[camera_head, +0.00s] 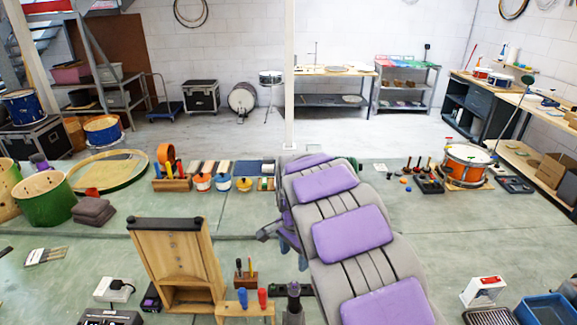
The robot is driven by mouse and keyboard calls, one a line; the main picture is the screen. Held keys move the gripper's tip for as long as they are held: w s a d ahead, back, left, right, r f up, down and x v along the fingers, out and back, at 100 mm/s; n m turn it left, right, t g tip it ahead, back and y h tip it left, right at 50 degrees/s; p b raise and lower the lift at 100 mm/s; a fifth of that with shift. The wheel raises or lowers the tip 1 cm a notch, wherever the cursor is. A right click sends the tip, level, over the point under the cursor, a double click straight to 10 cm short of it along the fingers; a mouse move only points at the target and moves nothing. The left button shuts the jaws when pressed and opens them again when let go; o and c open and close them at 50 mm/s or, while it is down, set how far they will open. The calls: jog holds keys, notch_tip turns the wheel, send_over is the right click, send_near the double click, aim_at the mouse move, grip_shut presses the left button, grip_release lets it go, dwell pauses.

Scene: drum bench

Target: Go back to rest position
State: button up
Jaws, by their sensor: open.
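My arm, grey with purple pads, runs from the bottom edge right of centre up to the middle of the view. My gripper (279,238) shows only in part as dark and purple pieces sticking out at the arm's left side, above the greenish surface. Its jaws are open, and I see nothing held between them. The rest of it is hidden behind the arm.
A wooden stand (176,256) and a small wooden rack (245,307) with red and blue pegs stand left of the arm. A green drum (45,200) is further left. An orange drum (466,164) and a blue bin (545,309) are at right. Open surface lies between.

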jog(key=s+d+r+n+b, duration=0.25)
jog(key=s+d, duration=0.35)
jog(key=s, duration=0.3)
jog(key=s+d+f+n+b, duration=0.1)
jog(key=s+d+n+b, duration=0.1)
jog(key=s, duration=0.8)
jog(key=s+d+f+n+g+b, duration=0.1)
jog(key=s+f+n+b, duration=0.1)
jog(key=s, duration=0.8)
jog(key=s+d+f+n+b, duration=0.2)
jog(key=s+n+b, duration=0.1)
jog(key=s, duration=0.7)
jog(key=shift+d+n+g+b, duration=0.3)
jog(key=shift+n+g, duration=0.05)
jog(key=shift+g, duration=0.05)
